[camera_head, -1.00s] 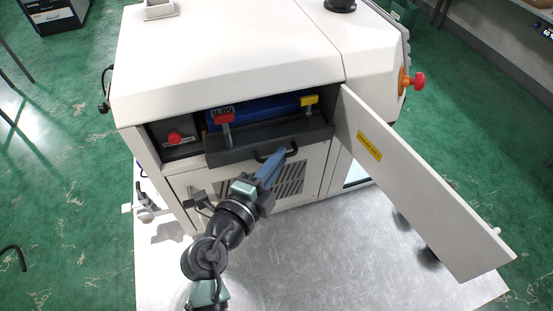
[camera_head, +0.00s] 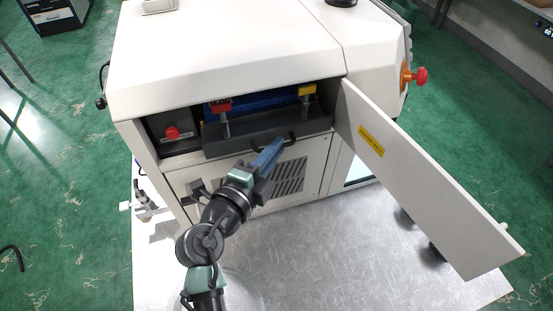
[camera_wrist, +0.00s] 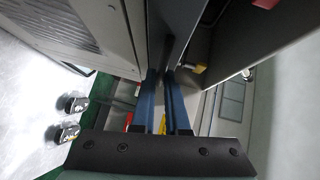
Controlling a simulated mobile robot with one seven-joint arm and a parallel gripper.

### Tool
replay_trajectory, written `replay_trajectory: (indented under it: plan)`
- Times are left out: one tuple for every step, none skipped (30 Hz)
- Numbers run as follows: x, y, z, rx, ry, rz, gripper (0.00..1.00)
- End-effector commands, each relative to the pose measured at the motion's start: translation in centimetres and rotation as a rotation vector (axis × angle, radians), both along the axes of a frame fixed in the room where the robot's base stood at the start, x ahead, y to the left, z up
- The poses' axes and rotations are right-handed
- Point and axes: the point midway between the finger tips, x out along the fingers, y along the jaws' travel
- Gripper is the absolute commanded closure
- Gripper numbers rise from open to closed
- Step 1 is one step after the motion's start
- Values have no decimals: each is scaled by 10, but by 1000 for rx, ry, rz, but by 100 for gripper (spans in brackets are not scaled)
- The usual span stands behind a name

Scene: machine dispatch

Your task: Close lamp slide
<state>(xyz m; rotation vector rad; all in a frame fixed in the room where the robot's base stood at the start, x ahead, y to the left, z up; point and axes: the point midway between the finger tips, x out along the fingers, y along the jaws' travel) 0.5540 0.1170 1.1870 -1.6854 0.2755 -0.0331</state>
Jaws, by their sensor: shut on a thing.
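The lamp slide (camera_head: 245,143) is a dark grey drawer low in the machine's open front bay. It carries a red-topped clamp (camera_head: 222,105) and a yellow-topped clamp (camera_head: 307,90), with a blue part behind them. A black handle (camera_head: 292,137) is on its front. My gripper (camera_head: 276,146) has blue fingers shut on this handle. The fingers also show in the wrist view (camera_wrist: 166,78), close together beside a dark surface; the exact grip is hard to make out there. The slide still protrudes a little from the bay.
The white machine (camera_head: 220,45) stands on a metal table (camera_head: 310,260). Its door (camera_head: 420,175) with a yellow label hangs open to the right of my gripper. A red button (camera_head: 172,132) is left of the slide. A vented panel (camera_head: 289,178) lies below the slide.

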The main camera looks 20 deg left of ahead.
Motion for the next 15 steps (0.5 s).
replay_trajectory:
  plan:
    - [7,5,-6,5,-6,0,100]
    - [11,7,-6,5,-7,0,100]
    - [15,10,-6,5,-7,1,100]
    - [18,12,-6,5,-7,1,100]
    - [22,14,-6,3,-6,1,100]
    - [26,18,-6,4,-6,3,100]
    - [29,20,-7,2,-5,3,100]
    - [32,22,-7,2,-5,2,100]
    - [37,25,-6,2,-5,3,100]
    - [39,27,-7,3,-4,3,100]
    - [42,29,-6,3,-4,3,100]
    - [45,31,-6,2,-3,3,100]
    - [48,33,-5,1,-3,3,100]
    - [50,34,-5,1,-3,3,100]
    - [52,36,-4,2,-3,4,100]
